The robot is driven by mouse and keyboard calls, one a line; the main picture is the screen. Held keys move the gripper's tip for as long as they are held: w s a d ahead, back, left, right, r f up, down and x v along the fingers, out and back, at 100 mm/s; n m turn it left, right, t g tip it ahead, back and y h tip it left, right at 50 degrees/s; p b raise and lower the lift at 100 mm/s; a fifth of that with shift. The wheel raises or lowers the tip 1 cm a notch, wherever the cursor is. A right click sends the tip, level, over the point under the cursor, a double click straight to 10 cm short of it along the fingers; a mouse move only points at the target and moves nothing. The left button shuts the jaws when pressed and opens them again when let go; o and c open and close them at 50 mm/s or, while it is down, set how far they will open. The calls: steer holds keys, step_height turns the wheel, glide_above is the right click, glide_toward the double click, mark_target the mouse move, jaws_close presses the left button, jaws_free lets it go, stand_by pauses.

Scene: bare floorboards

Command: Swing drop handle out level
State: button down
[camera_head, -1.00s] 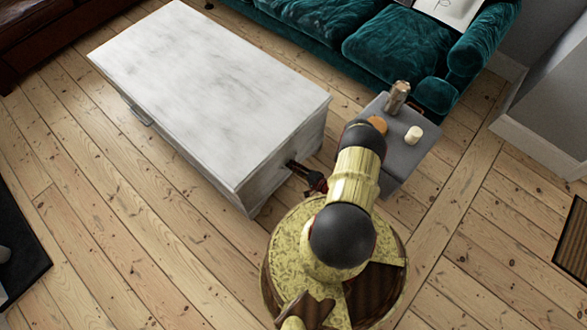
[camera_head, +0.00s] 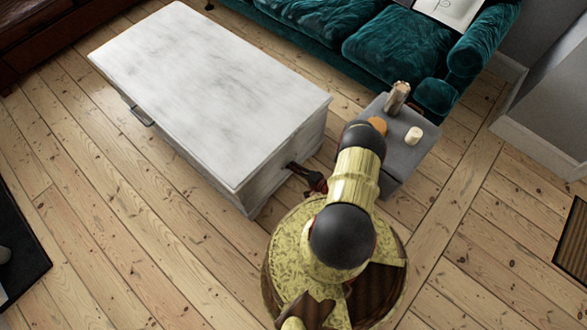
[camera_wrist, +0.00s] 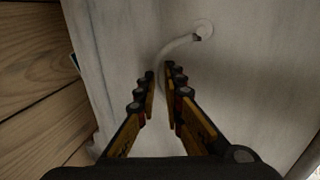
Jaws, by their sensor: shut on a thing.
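A white chest (camera_head: 210,85) with a worn top stands on the floorboards. In the wrist view, the pale curved drop handle (camera_wrist: 176,47) runs from a round mount (camera_wrist: 204,29) on the chest's end face down between my fingers. My gripper (camera_wrist: 160,78) is shut on the handle, which stands out from the face; its exact angle is hard to tell. The handle's other end is hidden behind the fingers. In the head view, my gripper (camera_head: 297,169) is at the chest's near right end, and the handle there cannot be made out.
A grey side table (camera_head: 405,152) with a candle (camera_head: 413,135), an orange item (camera_head: 377,125) and a brownish cylinder (camera_head: 397,96) stands close to the right of my arm. A teal sofa (camera_head: 390,45) is behind.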

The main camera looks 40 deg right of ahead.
steer(key=shift+s+a, duration=0.1)
steer(key=shift+s+r+g+h+p, duration=0.15)
steer(key=shift+s+r+g+p, duration=0.5)
steer(key=shift+g, duration=1.65)
steer(key=shift+s+r+g+h+p, duration=0.15)
steer(key=shift+r+g+p, duration=0.8)
steer(key=shift+g, duration=1.35)
steer(key=shift+s+r+g+h+p, duration=0.1)
steer(key=shift+s+r+g+p, duration=0.55)
steer(key=shift+g, duration=1.65)
steer(key=shift+w+r, duration=0.2)
steer(key=shift+r, duration=0.1)
steer(key=c, duration=2.2)
jaws_free()
steer(key=shift+o, duration=1.1)
steer(key=shift+w, duration=0.1)
